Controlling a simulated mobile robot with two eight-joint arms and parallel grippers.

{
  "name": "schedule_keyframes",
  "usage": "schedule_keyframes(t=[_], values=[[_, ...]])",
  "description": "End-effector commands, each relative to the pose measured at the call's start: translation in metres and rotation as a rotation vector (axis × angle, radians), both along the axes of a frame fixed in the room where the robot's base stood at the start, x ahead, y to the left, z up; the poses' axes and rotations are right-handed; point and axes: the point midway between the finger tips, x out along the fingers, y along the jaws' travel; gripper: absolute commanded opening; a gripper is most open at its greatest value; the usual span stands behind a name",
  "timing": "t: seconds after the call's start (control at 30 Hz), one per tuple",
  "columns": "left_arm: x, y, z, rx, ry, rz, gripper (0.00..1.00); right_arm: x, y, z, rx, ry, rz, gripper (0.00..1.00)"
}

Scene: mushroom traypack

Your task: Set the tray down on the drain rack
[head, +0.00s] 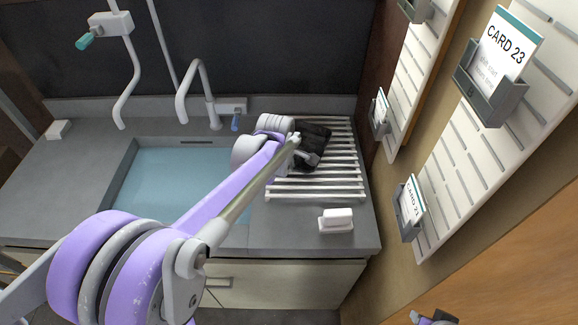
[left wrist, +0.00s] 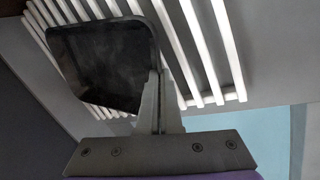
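The tray is black, shallow and roughly square (head: 314,143). It is over the back left part of the white slatted drain rack (head: 340,182). My left gripper (head: 308,157) is shut on the tray's near edge. In the left wrist view the fingers (left wrist: 160,85) pinch the rim of the tray (left wrist: 100,60), and its dark inside looks empty. The rack's slats (left wrist: 205,50) show behind and beside it. I cannot tell whether the tray touches the slats. A small purple and grey piece of my right arm (head: 435,319) shows at the bottom edge; its fingers cannot be made out.
A sink basin (head: 165,180) with pale blue water lies left of the rack, under a curved faucet (head: 196,90). A white block (head: 336,220) lies on the counter in front of the rack. Card holders (head: 490,95) hang on the right wall. The rack's front half is clear.

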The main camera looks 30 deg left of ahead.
Motion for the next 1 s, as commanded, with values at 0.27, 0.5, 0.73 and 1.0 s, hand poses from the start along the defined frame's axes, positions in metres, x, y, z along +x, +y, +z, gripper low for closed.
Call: schedule_keyframes(t=[0.27, 0.5, 0.73, 1.0], values=[[0.001, 0.0, 0.0, 0.0, -0.001, 0.0, 0.0, 0.0, 0.0, 0.001, 0.0, 0.0, 0.0, 0.32], [0.001, 0.0, -0.001, 0.0, -0.001, 0.0, 0.3, 0.0, 0.0, 0.0, 0.0, 0.0, 0.0, 0.32], [0.001, 0.0, -0.001, -0.001, -0.001, 0.0, 0.31, 0.0, 0.0, 0.0, 0.0, 0.0, 0.0, 0.32], [0.002, 0.001, 0.01, 0.0, -0.002, -0.001, 0.31, 0.002, 0.0, 0.008, 0.0, -0.004, 0.0, 0.32]])
